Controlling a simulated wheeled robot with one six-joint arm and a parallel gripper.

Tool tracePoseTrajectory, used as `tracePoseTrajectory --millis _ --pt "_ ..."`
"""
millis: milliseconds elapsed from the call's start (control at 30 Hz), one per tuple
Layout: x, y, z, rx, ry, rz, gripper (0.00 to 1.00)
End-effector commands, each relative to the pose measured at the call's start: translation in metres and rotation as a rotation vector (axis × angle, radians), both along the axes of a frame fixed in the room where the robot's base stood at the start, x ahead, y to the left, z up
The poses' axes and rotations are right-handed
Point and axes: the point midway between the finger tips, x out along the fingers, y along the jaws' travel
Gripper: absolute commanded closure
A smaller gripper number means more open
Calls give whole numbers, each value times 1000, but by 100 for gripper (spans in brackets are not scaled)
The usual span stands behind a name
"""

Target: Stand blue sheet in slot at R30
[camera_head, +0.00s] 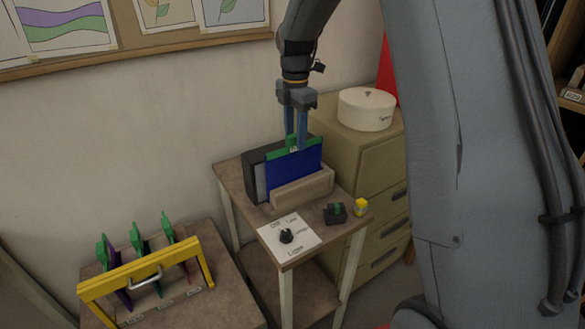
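The blue sheet (290,169) has a green top edge and tab and stands nearly upright in a beige holder (302,188) on the small table. My gripper (297,144) points down from above, its two fingers at the sheet's green tab. I cannot tell whether they are pressed on the tab or still apart from it. A rack with a yellow frame (150,270) stands on the lower table at the left. Several sheets with green tabs stand in it, one purple and one pink. Small labels lie along its front, too small to read, so R30 cannot be picked out.
A dark box (257,175) stands just behind the blue sheet. A white card (290,238) with a black knob, a small dark block (335,213) and a yellow item (361,207) lie in front. A drawer cabinet (374,154) bearing a round white box (366,109) stands at the right.

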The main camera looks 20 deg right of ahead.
Motion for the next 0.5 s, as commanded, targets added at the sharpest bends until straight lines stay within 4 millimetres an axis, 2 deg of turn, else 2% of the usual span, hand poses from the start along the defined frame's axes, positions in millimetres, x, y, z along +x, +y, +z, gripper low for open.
tracePoseTrajectory --millis 500 --pt "0 0 40 0 0 0 62"
